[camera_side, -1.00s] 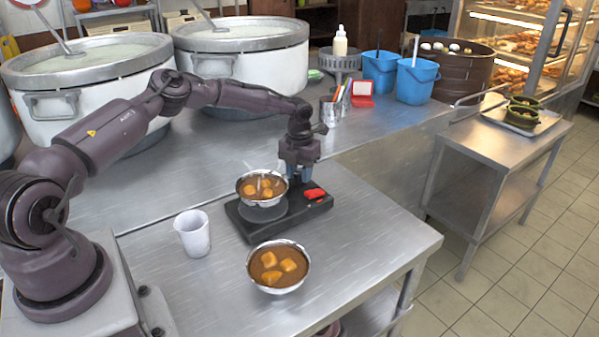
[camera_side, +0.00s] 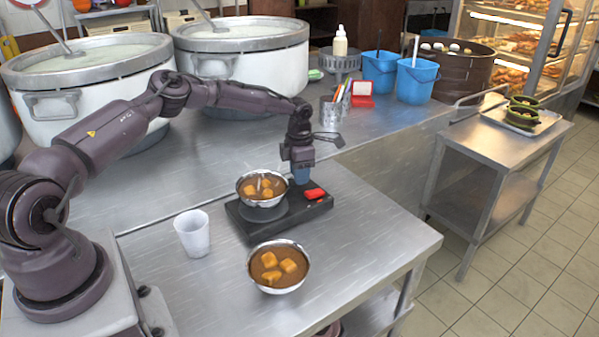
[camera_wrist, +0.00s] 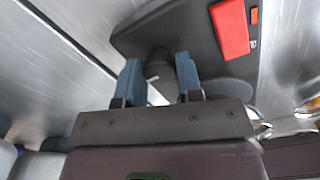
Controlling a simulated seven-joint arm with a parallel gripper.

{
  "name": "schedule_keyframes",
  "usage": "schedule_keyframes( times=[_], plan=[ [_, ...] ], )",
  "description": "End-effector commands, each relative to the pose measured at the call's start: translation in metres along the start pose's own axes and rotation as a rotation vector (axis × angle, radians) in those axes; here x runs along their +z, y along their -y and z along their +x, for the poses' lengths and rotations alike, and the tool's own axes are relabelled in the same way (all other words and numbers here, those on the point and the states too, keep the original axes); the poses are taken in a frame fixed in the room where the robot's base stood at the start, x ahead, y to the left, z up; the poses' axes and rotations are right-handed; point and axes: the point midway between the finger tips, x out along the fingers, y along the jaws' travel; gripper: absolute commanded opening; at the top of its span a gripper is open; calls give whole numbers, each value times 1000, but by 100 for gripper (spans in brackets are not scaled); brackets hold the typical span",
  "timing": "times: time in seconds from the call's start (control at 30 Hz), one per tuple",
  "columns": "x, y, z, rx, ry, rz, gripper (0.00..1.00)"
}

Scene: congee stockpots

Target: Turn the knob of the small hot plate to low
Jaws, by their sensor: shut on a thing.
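The small hot plate (camera_side: 292,216) is a flat black slab on the steel table. A metal bowl (camera_side: 262,203) with orange-brown pieces in broth stands on its left part. My gripper (camera_side: 301,176) points down at the plate's back right edge, behind the red piece. In the wrist view, its two blue fingers (camera_wrist: 159,78) are shut on the dark knob (camera_wrist: 158,68) at the plate's edge. The fingers mostly hide the knob, and I cannot read its setting. The hot plate (camera_wrist: 190,35) also shows there.
A red piece (camera_side: 315,193) lies on the plate beside my gripper. A white cup (camera_side: 193,234) stands left of the plate, and a second bowl (camera_side: 278,267) in front. Large stockpots (camera_side: 243,62) stand behind. The table's right part is clear.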

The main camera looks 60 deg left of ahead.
Motion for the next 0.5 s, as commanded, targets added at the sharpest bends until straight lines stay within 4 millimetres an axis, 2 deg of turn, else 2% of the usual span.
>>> schedule_keyframes(
  times=[0.5],
  plan=[
    [2,0,-1,3,7,78,10]
  ],
)
